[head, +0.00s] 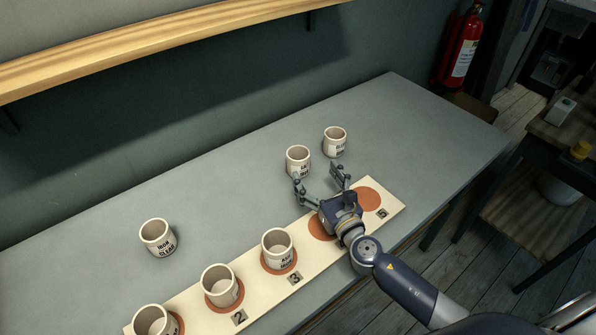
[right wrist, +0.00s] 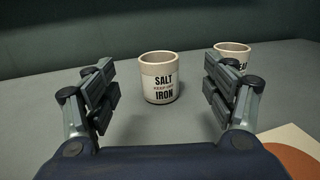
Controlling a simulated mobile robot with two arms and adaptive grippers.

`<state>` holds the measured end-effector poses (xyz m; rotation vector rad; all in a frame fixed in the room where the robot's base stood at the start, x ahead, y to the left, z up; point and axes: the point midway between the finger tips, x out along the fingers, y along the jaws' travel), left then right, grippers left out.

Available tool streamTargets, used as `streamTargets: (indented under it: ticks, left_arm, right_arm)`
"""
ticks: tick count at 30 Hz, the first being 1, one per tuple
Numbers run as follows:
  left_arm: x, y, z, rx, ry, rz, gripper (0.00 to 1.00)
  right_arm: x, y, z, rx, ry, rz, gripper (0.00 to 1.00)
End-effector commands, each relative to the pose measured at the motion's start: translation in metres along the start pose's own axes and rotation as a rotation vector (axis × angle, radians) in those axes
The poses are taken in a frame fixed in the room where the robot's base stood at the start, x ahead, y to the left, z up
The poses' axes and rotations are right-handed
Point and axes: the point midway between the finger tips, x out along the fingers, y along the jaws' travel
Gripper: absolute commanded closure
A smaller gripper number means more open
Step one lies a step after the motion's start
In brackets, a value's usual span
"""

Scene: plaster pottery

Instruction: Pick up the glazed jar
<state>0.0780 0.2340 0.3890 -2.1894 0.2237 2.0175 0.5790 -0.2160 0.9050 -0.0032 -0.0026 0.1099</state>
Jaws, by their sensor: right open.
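My right gripper (head: 319,180) is open and empty, its fingers pointing toward the back of the table. The same salt jar shows in the head view (head: 298,161). A second cream jar (head: 335,141) stands behind it to the right; its label is partly hidden by a finger in the right wrist view (right wrist: 233,52). I cannot tell from the look which jar is the glazed one. My left gripper is not in view.
Another jar labelled "IRON CLEAR" (head: 157,238) stands alone at the left. A cream board (head: 262,298) with numbered brown discs runs along the front, with three jars (head: 221,286) on it. A wooden shelf (head: 150,47) is above; the table's back right is clear.

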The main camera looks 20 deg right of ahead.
Motion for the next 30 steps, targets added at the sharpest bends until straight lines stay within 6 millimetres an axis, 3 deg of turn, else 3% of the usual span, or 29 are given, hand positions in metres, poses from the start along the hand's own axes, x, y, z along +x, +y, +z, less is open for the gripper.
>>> streamTargets:
  ticks: [2,16,20,30]
  left_arm:
    - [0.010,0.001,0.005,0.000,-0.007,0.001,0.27]
    - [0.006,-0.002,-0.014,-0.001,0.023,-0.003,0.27]
    - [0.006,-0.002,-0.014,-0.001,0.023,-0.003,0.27]
    - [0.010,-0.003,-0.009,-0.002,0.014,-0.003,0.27]
  right_arm:
    - [0.001,0.000,-0.009,0.001,-0.001,-0.001,0.23]
    - [0.054,0.000,-0.009,0.003,-0.001,-0.002,0.23]
    - [0.061,0.001,-0.009,0.004,-0.001,-0.002,0.23]
    - [0.103,0.004,-0.011,0.003,-0.001,-0.002,0.23]
